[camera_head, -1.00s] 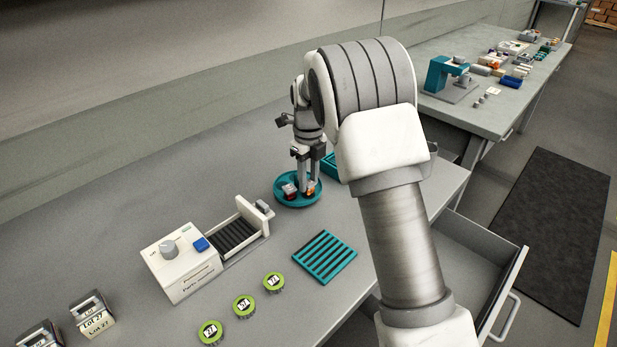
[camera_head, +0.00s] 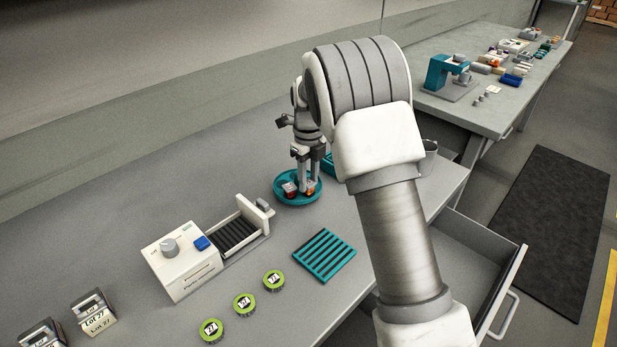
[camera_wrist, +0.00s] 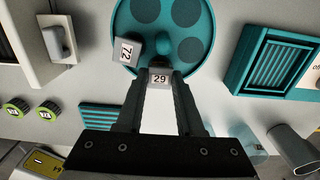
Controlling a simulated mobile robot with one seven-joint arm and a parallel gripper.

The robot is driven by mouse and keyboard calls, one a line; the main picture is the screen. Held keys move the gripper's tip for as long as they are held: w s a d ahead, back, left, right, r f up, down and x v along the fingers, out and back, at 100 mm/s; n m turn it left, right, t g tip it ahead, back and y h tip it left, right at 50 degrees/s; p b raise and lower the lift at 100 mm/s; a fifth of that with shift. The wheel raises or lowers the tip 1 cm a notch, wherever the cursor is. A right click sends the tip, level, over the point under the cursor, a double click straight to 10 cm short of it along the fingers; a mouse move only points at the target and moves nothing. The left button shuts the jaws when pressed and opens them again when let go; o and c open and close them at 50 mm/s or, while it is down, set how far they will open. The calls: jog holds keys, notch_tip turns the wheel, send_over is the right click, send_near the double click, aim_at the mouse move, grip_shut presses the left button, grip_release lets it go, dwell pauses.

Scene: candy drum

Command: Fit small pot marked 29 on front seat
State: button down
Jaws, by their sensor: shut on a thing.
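A small pot marked 29 (camera_wrist: 159,78) with a pale label is held between the fingertips of my gripper (camera_wrist: 158,84). It is at the near rim of the teal round drum plate (camera_wrist: 166,32), which has several dark round seats. A pot marked 72 (camera_wrist: 127,50) sits tilted in view just to its left on the plate. In the head view my gripper (camera_head: 308,176) points down over the teal plate (camera_head: 281,198), with the two pots close together under it. I cannot tell whether the pot marked 29 touches the plate.
A white machine (camera_head: 182,262) with a slatted tray stands left of the plate. A teal slotted rack (camera_head: 324,254) and several green-rimmed round lids (camera_head: 244,304) lie in front. A teal bin (camera_wrist: 262,62) is at the right in the wrist view. A drawer (camera_head: 465,262) stands open.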

jog(key=shift+c, duration=2.3)
grip_release()
jog(key=o, duration=0.3)
